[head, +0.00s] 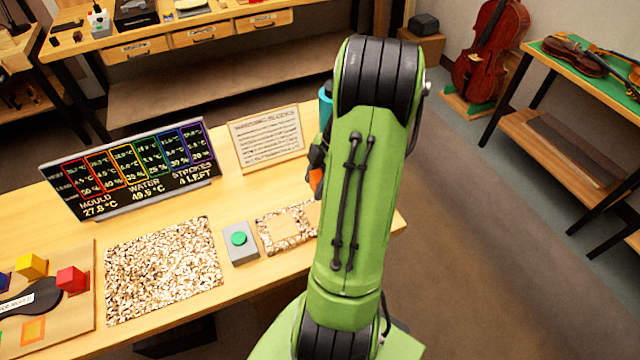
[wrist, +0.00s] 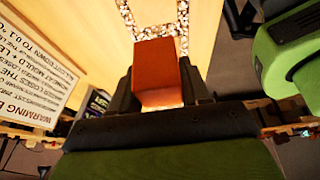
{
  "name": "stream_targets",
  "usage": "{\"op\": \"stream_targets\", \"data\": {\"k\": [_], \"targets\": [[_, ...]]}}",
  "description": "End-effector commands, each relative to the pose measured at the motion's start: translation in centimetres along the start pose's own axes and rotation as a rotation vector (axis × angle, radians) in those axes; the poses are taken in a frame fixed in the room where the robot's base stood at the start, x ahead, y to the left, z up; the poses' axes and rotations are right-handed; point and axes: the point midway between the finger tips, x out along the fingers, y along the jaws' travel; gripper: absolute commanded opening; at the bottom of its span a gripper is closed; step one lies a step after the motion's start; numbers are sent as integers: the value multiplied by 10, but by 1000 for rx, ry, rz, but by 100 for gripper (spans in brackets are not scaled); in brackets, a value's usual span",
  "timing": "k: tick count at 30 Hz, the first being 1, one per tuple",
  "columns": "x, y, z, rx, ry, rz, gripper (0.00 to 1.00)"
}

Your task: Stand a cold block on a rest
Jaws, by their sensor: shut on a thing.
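My gripper (wrist: 158,84) is shut on an orange block (wrist: 156,72), with one dark finger on each side of it. In the head view the orange block (head: 316,181) shows only as a sliver left of my green arm, which hides most of my gripper. A speckled mat with pale wooden pads (head: 284,226) lies near the right end of the bench. In the wrist view this speckled mat (wrist: 127,16) shows beyond the block. I cannot tell the gap between block and bench. Which thing is the rest is not clear.
A green button on a grey box (head: 240,243) stands left of the pads. A larger speckled mat (head: 163,268) lies further left. A board (head: 70,325) with yellow, red and blue blocks is at far left. A dark display (head: 130,168) and a text sign (head: 267,138) stand behind.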

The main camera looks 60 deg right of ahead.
Motion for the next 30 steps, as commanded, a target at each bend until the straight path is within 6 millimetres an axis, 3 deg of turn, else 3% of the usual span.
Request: {"op": "stream_targets", "data": {"k": [11,24,30], "targets": [[6,0,3,1,0,0,17],[71,0,30,1,-1,0,17],[85,0,35,0,0,1,17]]}}
